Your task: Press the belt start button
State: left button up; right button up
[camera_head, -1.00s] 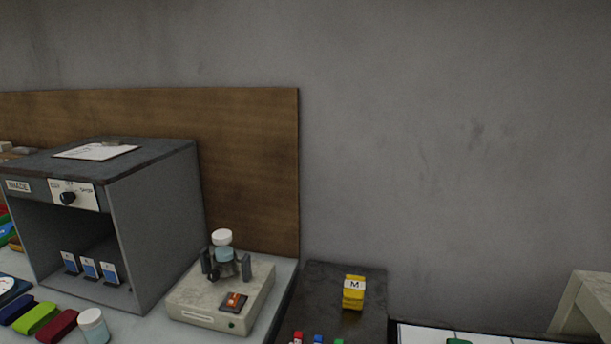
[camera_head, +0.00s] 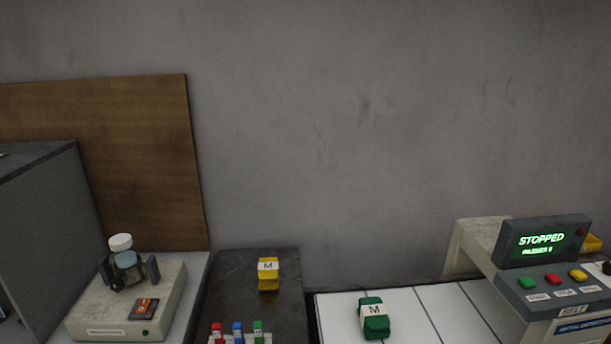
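The belt control panel (camera_head: 559,294) is at the right edge of the head view. It has a green button (camera_head: 527,282) on the left with a small label below that seems to read START, then a red button (camera_head: 554,280) and a yellow button (camera_head: 578,275). The display (camera_head: 541,241) above them glows green and reads STOPPED. The white belt (camera_head: 418,307) lies left of the panel, with a green banded pack marked M (camera_head: 374,318) on it.
A yellow pack marked M (camera_head: 268,274) stands on a dark surface (camera_head: 236,262) left of the belt. Small red, blue and green pieces (camera_head: 238,331) are at the front there. A beige device with a jar (camera_head: 125,297) stands further left. A beige frame (camera_head: 472,243) spans the belt's far right.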

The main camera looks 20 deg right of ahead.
aim_at(526, 281)
jog(key=z, duration=2.1)
